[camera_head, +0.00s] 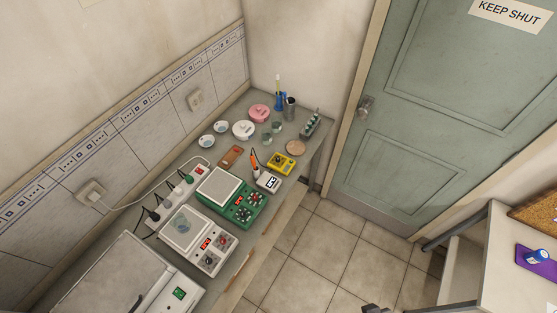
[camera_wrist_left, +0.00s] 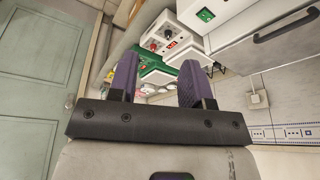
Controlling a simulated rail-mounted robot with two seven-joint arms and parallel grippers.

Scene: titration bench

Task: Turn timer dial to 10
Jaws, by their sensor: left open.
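A small yellow box (camera_head: 281,163) with a dark round dial on top sits near the bench's front edge in the head view. It looks like the timer, but the dial's marks are too small to read. My left gripper (camera_wrist_left: 158,78) shows in the left wrist view with its two purple fingers apart and nothing between them. My right gripper is not in view.
A grey bench (camera_head: 313,160) holds a green hotplate (camera_head: 230,195), a white hotplate (camera_head: 197,240), a small white meter (camera_head: 268,181) and a power strip with cables. Cups, a pink pot (camera_head: 259,113) and a cork disc (camera_head: 295,147) stand behind. Tiled floor (camera_head: 340,245) is clear in front.

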